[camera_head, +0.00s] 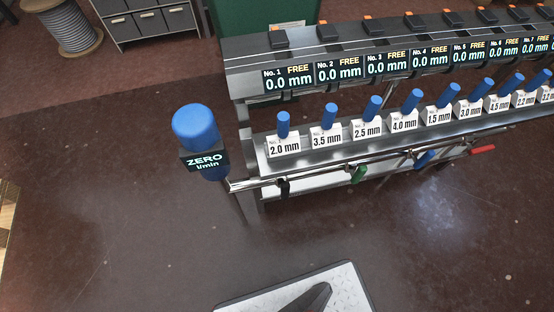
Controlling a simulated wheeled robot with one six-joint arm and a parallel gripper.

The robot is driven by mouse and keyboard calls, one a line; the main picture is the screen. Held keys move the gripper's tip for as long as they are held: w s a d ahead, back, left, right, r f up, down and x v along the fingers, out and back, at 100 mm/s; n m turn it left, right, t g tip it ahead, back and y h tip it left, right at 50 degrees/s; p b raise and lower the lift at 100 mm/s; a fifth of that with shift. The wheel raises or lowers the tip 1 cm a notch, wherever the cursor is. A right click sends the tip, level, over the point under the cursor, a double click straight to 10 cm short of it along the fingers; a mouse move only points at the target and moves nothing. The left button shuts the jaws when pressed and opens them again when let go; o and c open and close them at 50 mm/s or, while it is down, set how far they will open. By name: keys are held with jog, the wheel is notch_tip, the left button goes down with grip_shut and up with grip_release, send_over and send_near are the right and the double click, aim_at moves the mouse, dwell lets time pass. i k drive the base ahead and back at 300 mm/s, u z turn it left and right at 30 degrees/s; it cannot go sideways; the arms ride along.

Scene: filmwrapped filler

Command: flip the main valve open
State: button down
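A thin metal pipe (320,172) runs along the front of a long machine. Several coloured levers sit on it: a black lever (284,188) hanging down at the left, a green lever (358,175) pointing down, a blue lever (425,158) slanting, and a red lever (482,149) lying roughly along the pipe at the right. None carries a readable label, so I cannot tell which is the main valve. A blue-topped meter (196,128) reading "ZERO l/min" stands at the pipe's left end.
The machine's tray (258,158) carries several white blocks with blue pegs and millimetre labels. Displays above (340,69) read "FREE 0.0 mm". A cable spool (70,25) and drawer cabinet (150,20) stand at the back left.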

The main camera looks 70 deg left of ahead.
aim_at(285, 186)
jog(key=u, duration=0.85)
jog(key=k, duration=1.1)
jog(key=u, duration=0.75)
jog(key=i, duration=1.15)
jog(key=u, duration=0.3)
jog(key=k, duration=1.15)
jog(key=u, duration=0.3)
